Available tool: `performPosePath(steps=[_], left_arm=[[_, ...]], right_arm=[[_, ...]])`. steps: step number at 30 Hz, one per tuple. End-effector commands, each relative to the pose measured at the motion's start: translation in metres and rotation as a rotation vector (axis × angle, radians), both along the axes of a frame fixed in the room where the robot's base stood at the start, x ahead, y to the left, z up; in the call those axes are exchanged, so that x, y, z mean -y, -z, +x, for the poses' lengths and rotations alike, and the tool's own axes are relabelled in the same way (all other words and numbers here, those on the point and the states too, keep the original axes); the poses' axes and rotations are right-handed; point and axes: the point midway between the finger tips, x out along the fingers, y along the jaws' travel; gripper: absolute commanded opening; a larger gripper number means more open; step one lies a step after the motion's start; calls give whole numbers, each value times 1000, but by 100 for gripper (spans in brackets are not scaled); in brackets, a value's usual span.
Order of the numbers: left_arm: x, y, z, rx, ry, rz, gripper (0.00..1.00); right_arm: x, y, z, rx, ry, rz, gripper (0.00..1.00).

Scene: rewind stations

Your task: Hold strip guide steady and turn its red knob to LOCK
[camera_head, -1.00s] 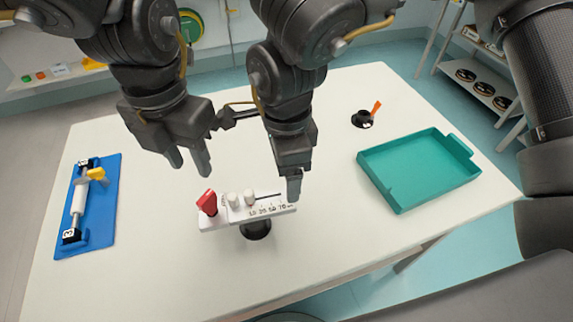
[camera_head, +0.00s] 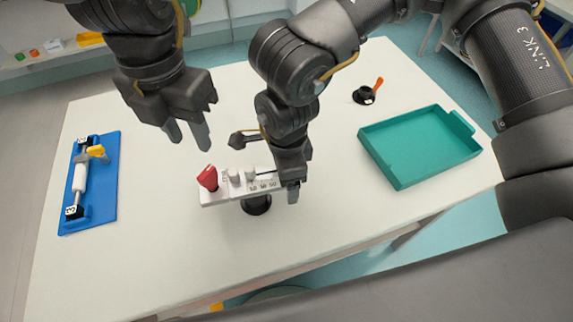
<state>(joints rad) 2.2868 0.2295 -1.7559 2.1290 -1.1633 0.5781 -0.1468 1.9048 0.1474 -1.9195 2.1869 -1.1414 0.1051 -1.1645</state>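The strip guide (camera_head: 238,192) is a white bar with a printed scale and pale rollers, on a dark round stand (camera_head: 257,205) at the middle front of the table. Its red knob (camera_head: 207,177) sits at the bar's left end; I cannot read any LOCK mark. My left gripper (camera_head: 187,138) is open and empty, above and behind the knob, apart from it. My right gripper (camera_head: 290,187) is at the guide's right end and hides that end. One finger shows in front of the bar; whether it grips the bar is unclear.
A blue board (camera_head: 105,195) with a white roller and yellow lever lies at the left. A teal tray (camera_head: 400,178) lies at the right. A small black holder with an orange handle (camera_head: 366,95) stands at the back right. The front left of the white table (camera_head: 150,270) is clear.

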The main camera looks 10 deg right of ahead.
Motion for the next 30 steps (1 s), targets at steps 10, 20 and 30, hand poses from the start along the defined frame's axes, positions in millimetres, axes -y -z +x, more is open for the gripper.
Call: performPosePath(steps=[10, 20, 30], left_arm=[[0, 0, 0, 0, 0, 0, 36], [0, 0, 0, 0, 0, 0, 36], [0, 1, 0, -6, 5, -3, 56]], right_arm=[[0, 1, 0, 1, 0, 0, 68], [0, 1, 0, 1, 1, 0, 25], [0, 1, 0, 1, 1, 0, 17]])
